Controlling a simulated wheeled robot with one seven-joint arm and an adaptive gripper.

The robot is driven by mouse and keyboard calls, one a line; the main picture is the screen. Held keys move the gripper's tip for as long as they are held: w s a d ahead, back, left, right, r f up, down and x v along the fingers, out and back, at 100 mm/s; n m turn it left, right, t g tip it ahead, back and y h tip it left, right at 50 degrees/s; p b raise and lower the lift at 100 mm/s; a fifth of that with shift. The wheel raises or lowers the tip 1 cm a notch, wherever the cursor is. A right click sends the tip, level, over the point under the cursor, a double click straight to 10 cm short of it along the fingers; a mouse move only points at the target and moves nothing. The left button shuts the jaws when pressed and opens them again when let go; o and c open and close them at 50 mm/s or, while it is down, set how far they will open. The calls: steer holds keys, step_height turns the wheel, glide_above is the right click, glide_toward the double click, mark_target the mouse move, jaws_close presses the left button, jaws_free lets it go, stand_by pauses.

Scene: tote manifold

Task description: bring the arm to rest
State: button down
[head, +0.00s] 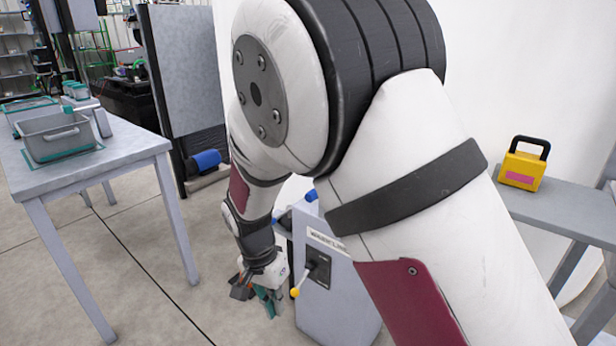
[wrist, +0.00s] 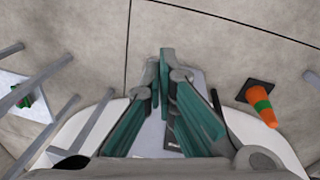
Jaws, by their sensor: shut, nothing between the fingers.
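My arm fills the middle and right of the head view, its upper links close to the camera. It bends down to my gripper (head: 268,303), which hangs low in front of a grey cabinet. In the wrist view the teal fingers of my gripper (wrist: 162,75) are together at their tips, with nothing between them. The floor lies beyond the tips. The grey cabinet (head: 338,300) has a dark panel and a lever with a yellow knob (head: 295,292), close to the right of my gripper. I cannot tell whether they touch. My arm hides part of the cabinet.
A grey table (head: 120,150) at left carries a grey tote (head: 56,138). A yellow case (head: 524,165) stands on a grey bench (head: 560,205) at right. The wrist view shows an orange cone (wrist: 262,108) on the floor. Open floor lies between table and cabinet.

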steer(key=s+d+r+n+y, duration=0.1)
steer(key=s+d+r, duration=0.4)
steer(key=d+r, duration=0.4)
steer(key=s+d+r+n+y, duration=0.1)
steer(key=s+d+r+n, duration=0.1)
steer(key=s+d+r, duration=0.55)
steer(key=s+d+r+n, duration=0.1)
steer(key=s+d+r, duration=0.3)
steer(key=s, duration=0.5)
steer(key=s+d+r+n, duration=0.1)
steer(key=s+d+r, duration=0.1)
steer(key=s+d, duration=0.5)
step_height(320, 180, up, 30)
steer(key=s+a+t+p, duration=0.1)
steer(key=t+p, duration=0.3)
steer(key=p, duration=2.4)
steer(key=shift+s+a+n, duration=0.2)
steer(key=shift+s+n, duration=0.05)
steer(key=shift+n, duration=0.05)
